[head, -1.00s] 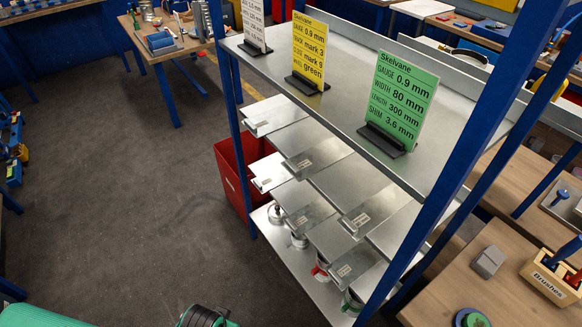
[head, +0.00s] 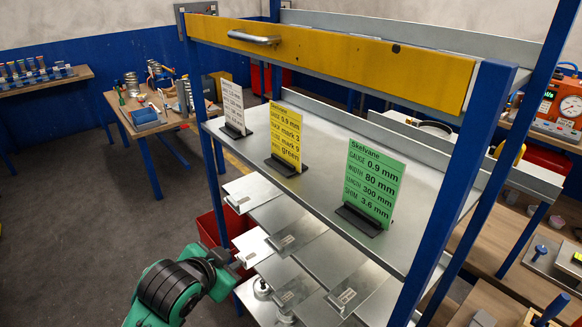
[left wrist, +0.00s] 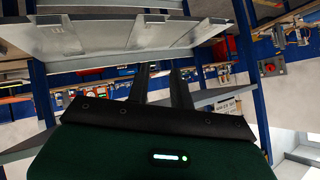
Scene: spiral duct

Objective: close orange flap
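The orange-yellow flap (head: 350,58) is a long panel across the top front of the blue-posted shelf rack. A silver bar handle (head: 253,38) sits toward its left end. I cannot tell its exact tilt. My left gripper (head: 235,264) is well below the flap, in front of the rack's left side. In the left wrist view its two dark fingers (left wrist: 160,88) stand apart with nothing between them. My right gripper is out of view.
The shelf (head: 310,205) below the flap holds white, yellow (head: 286,138) and green (head: 374,182) sign cards. Metal plates (head: 298,233) stick out below. A red bin (head: 212,228) stands behind my left gripper. Blue posts (head: 470,165) bound the rack; floor at left is clear.

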